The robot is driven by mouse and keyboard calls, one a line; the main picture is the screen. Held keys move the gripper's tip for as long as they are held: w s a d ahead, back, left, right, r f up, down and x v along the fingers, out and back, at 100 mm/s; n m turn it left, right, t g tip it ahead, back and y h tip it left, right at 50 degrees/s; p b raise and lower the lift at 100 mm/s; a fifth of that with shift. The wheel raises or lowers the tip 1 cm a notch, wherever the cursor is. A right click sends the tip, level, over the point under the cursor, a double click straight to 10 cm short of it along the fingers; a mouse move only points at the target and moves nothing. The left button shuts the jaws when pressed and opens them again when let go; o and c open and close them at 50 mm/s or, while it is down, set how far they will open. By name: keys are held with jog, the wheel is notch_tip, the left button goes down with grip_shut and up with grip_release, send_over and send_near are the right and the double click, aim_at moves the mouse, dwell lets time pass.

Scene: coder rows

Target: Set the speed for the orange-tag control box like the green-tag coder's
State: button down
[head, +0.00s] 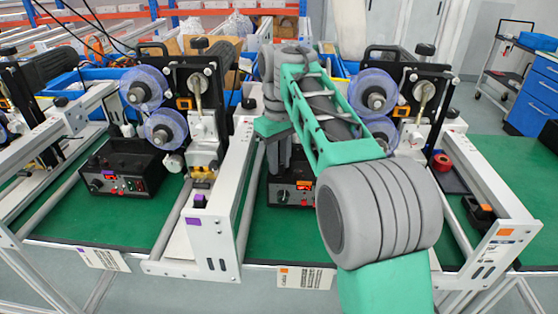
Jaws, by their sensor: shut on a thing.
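A black control box (291,193) stands on the green bench top under the right-hand coder, with a dial and a small lit display on its front. An orange-marked label (304,277) hangs on the bench edge below it, and an orange tag (503,232) is on the right frame. My gripper (278,165) points down just above this box, largely hidden by my arm. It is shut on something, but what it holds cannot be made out. A similar control box (122,168) stands at the left, near a purple tag (193,221). I see no green tag.
The left coder (196,85) and right coder (410,95) carry clear blue-violet reels. A white frame plate (212,240) stands between them. A red button (441,162) is at right. Blue bins stand behind, and a blue cart (534,95) is at far right.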

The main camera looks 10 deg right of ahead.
jog(key=shift+m, duration=0.5)
jog(key=c, duration=1.2)
grip_release()
notch_tip(320, 180, up, 8)
jog(key=p, duration=0.6)
jog(key=shift+f, duration=0.25)
jog(key=shift+r, duration=0.1)
